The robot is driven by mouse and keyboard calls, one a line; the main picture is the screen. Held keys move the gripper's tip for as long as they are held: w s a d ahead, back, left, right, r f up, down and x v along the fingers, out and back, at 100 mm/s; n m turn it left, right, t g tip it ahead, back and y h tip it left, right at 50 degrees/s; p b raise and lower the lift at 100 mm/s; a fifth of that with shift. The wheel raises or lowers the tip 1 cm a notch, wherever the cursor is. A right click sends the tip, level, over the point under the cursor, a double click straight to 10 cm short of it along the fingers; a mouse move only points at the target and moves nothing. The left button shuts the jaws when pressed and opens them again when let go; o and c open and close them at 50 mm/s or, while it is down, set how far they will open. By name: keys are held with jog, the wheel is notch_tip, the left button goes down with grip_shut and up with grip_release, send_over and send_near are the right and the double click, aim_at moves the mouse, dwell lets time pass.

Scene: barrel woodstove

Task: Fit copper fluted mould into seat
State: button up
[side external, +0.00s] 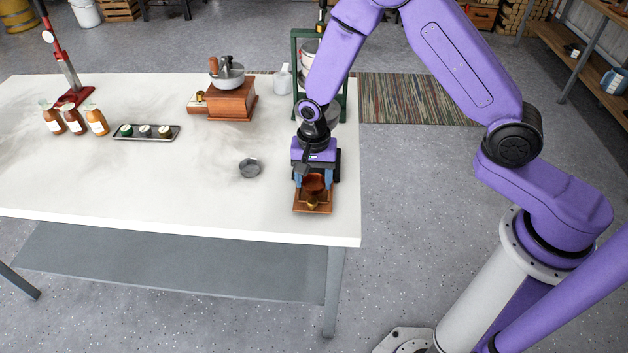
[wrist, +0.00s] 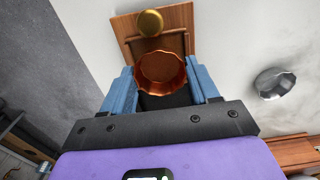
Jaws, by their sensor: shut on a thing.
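The copper fluted mould (side external: 314,183) is between the blue fingers of my gripper (side external: 315,176), which is shut on it. In the wrist view the mould (wrist: 160,72) shows its open, fluted mouth, with a blue finger on each side. A wooden stand (side external: 313,209) is under and beside the mould near the table's right front corner. It also shows in the wrist view (wrist: 178,18). A round brass piece (wrist: 150,22) is on the stand, just beyond the mould. The seat is not clearly visible, and I cannot tell whether the mould touches the wood.
A grey fluted tin (side external: 250,168) lies on the white table (side external: 190,215), left of the stand. A coffee grinder (side external: 231,98), a green frame (side external: 296,70), a small dark tray (side external: 147,133) and bottles (side external: 74,120) stand farther off. The front middle of the table is clear.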

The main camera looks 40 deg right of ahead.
aim_at(313, 182)
jog(key=shift+f, duration=0.6)
jog(key=shift+f, duration=0.35)
jog(key=shift+s+f, duration=0.1)
jog(key=shift+f, duration=0.2)
jog(key=o, duration=1)
notch_tip(313, 182, up, 12)
jog(key=s+d+r+n, duration=0.3)
jog(key=s+n, duration=0.4)
jog(key=s, duration=0.2)
jog(key=s+d+r+n, duration=0.3)
jog(key=s+r+n, duration=0.1)
jog(key=s+n, duration=0.3)
jog(key=s+d+r+n, duration=0.3)
jog(key=s+n, duration=0.4)
jog(key=s, duration=0.5)
jog(key=shift+r+n, duration=0.3)
jog(key=shift+r, duration=0.2)
